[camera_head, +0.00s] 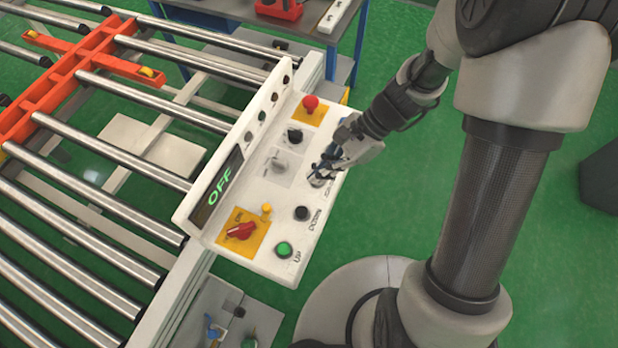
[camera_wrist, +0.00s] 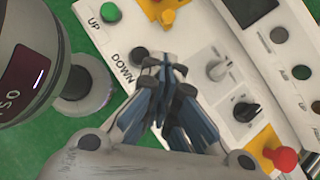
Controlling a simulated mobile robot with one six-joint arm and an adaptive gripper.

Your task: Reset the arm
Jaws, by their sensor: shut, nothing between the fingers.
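My gripper (camera_head: 322,172) is shut and empty. In the head view its fingertips are over the right edge of a white control panel (camera_head: 238,172), near a button they partly hide. In the wrist view my gripper (camera_wrist: 166,75) points at the panel (camera_wrist: 195,40), close to the black DOWN button (camera_wrist: 141,54). I cannot tell whether the fingertips touch the panel. My arm comes down from the upper right in the head view.
The panel carries a display reading OFF (camera_head: 220,187), a red switch (camera_head: 240,231), a green UP button (camera_head: 284,249) and a red mushroom button (camera_head: 310,103). A roller conveyor (camera_head: 90,235) lies left. Green floor (camera_head: 540,240) is open at right.

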